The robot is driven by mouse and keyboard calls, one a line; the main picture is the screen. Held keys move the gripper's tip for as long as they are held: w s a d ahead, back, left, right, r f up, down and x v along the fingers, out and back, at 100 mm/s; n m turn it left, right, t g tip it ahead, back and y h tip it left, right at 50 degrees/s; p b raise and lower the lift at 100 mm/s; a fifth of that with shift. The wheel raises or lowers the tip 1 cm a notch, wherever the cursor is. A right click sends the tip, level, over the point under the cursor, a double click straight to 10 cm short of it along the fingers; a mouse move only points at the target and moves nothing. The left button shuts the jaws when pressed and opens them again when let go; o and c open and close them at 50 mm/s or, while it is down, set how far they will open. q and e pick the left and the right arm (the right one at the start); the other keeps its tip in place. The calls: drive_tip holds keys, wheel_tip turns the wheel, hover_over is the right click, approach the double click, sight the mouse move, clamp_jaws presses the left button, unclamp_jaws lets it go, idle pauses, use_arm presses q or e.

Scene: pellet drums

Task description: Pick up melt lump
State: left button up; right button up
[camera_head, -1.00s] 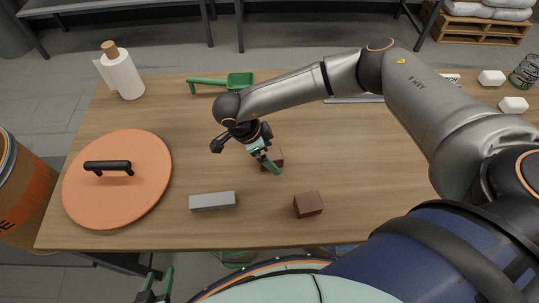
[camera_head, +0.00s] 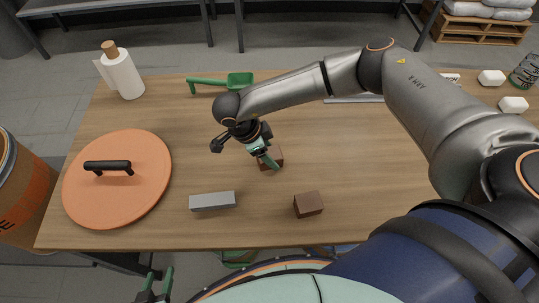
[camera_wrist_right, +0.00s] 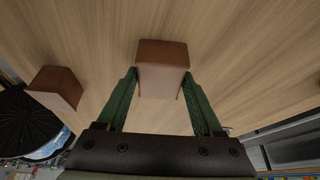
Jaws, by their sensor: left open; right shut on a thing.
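A brown block (camera_head: 277,154), which looks like a melt lump, is at the middle of the table. It also shows in the right wrist view (camera_wrist_right: 162,55). My right gripper (camera_head: 269,160) is shut on it, with one finger on each side in the right wrist view. I cannot tell whether the block is lifted off the table. A second, similar brown block (camera_head: 308,205) sits apart, nearer the table's front edge; it also shows at the left of the right wrist view (camera_wrist_right: 56,88). My left gripper (camera_head: 155,286) is open and empty, low in front of the table.
A grey bar (camera_head: 212,201) lies near the front edge. An orange lid (camera_head: 117,195) with a black handle covers the table's left side. A green scoop (camera_head: 238,80) and a paper towel roll (camera_head: 122,74) are at the back. White pieces (camera_head: 491,78) lie at the back right.

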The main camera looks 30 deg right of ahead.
drive_tip(key=shift+r, duration=0.1)
drive_tip(key=shift+r, duration=0.55)
drive_tip(key=a+r+b, duration=0.3)
drive_tip(key=a+r, duration=0.8)
drive_tip(key=a, duration=0.3)
drive_tip(key=shift+s+r, duration=0.4)
drive_tip(key=shift+s, duration=0.05)
drive_tip(key=shift+f, duration=0.1)
